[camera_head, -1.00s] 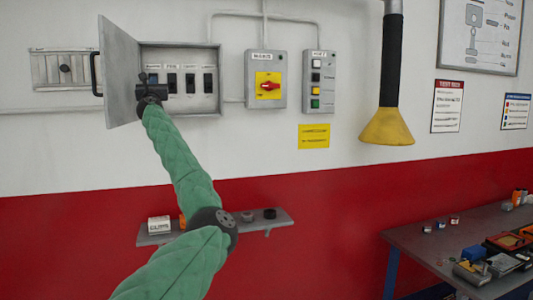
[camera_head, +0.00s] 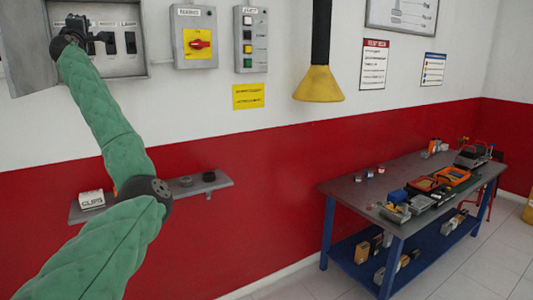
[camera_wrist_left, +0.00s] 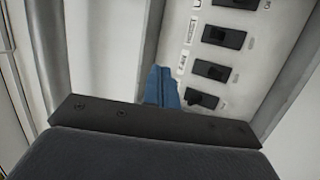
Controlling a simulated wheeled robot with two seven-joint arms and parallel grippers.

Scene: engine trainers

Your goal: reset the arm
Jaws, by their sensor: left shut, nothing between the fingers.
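My left arm, in a green sleeve, reaches up to the open grey switch box at the upper left of the head view. My left gripper (camera_head: 78,24) is in front of the box's left switches and partly hides them. Black switches (camera_head: 130,42) show to its right. In the left wrist view, the gripper's blue fingers (camera_wrist_left: 161,88) are together with nothing between them. They overlap the edge of the switch panel (camera_wrist_left: 222,88), close to the lowest black switch; whether they touch it cannot be told. My right gripper is not in view.
The box's grey door (camera_head: 25,50) hangs open left of my wrist. A rotary switch box (camera_head: 197,42) and a button box (camera_head: 251,40) are to the right. A small shelf (camera_head: 222,184) is below. A cluttered workbench (camera_head: 345,190) stands at the right.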

